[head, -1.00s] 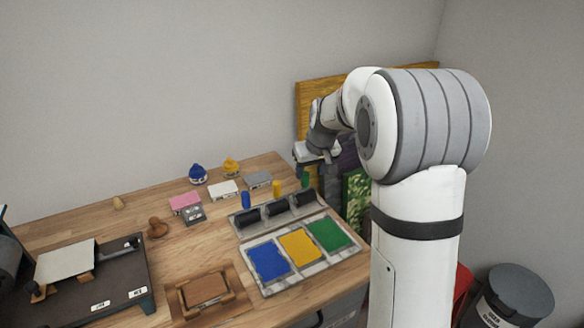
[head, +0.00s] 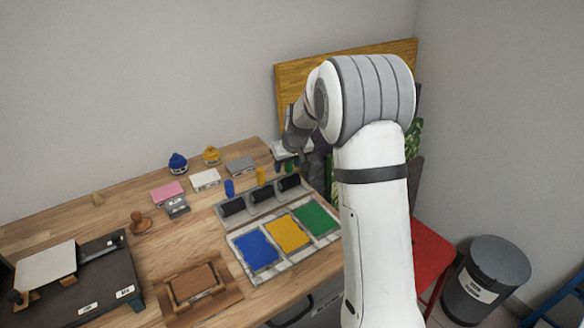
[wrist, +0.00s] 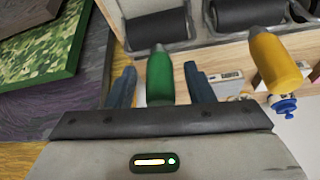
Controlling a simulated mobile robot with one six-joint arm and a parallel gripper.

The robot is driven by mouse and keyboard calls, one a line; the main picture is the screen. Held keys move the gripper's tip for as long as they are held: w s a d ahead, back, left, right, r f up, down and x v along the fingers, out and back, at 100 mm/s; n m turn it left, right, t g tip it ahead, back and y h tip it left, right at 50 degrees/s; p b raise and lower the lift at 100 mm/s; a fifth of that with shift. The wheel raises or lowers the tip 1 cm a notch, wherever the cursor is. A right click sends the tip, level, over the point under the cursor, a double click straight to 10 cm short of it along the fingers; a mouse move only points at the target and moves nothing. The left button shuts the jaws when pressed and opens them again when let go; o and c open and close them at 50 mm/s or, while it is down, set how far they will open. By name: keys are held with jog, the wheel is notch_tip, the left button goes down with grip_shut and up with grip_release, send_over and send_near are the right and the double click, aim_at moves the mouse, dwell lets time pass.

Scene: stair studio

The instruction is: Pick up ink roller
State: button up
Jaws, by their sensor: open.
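Three ink rollers with black cylinders and blue (head: 229,187), yellow (head: 261,175) and green (head: 290,168) handles rest in a grey rack (head: 224,217) at the table's right. My gripper (head: 296,168) is at the green-handled roller. In the wrist view, my gripper (wrist: 160,76) is open, with the green handle (wrist: 160,80) between its fingers and a visible gap on each side. That roller's black cylinder (wrist: 155,25) lies beyond the fingertips. The yellow handle (wrist: 277,64) is to the right of the fingers. Whether the fingers fully straddle the handle in depth is unclear.
A tray (head: 250,279) with blue, yellow and green ink pads lies in front of the rack. Ink jars (head: 178,163), small blocks, a stamp (head: 140,222) and a press (head: 95,285) are to the left. Framed boards (head: 345,70) stand behind my arm.

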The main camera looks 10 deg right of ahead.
jog(key=shift+c, duration=0.2)
grip_shut()
dwell(0.3)
notch_tip(320, 180, up, 10)
jog(key=shift+r+b, duration=0.1)
jog(key=shift+b, duration=0.2)
jog(key=c, duration=0.6)
grip_release()
jog(key=c, duration=0.3)
jog(key=shift+c, duration=0.2)
